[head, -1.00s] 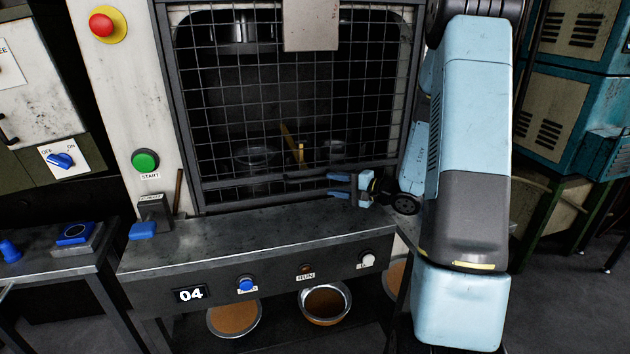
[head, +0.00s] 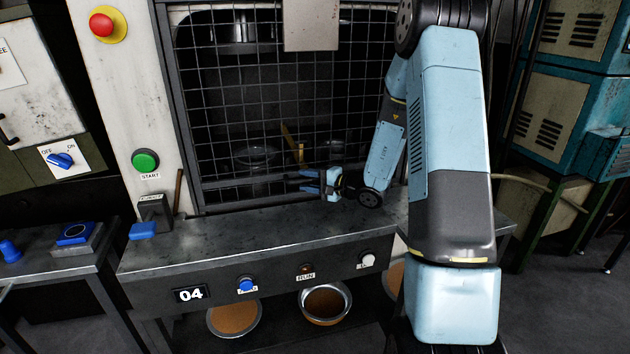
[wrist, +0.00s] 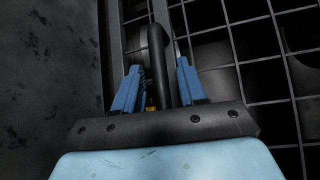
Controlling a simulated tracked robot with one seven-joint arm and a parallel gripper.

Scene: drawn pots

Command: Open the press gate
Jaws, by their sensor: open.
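The press gate (head: 270,110) is a dark wire-mesh panel in a dark frame, and it is down over the press opening. A dark bar handle (wrist: 157,62) runs along its lower part. My gripper (head: 302,181) is in front of the gate's lower edge, just above the bench, with its blue fingers pointing left. In the wrist view my gripper (wrist: 157,82) is open, with one finger on each side of the handle. I cannot tell whether either finger touches it. In the head view the fingers largely hide the handle.
The bench top (head: 260,228) is clear in front of the gate. A green start button (head: 145,160) and a red stop button (head: 102,24) are on the left panel. Bowls (head: 324,303) are below.

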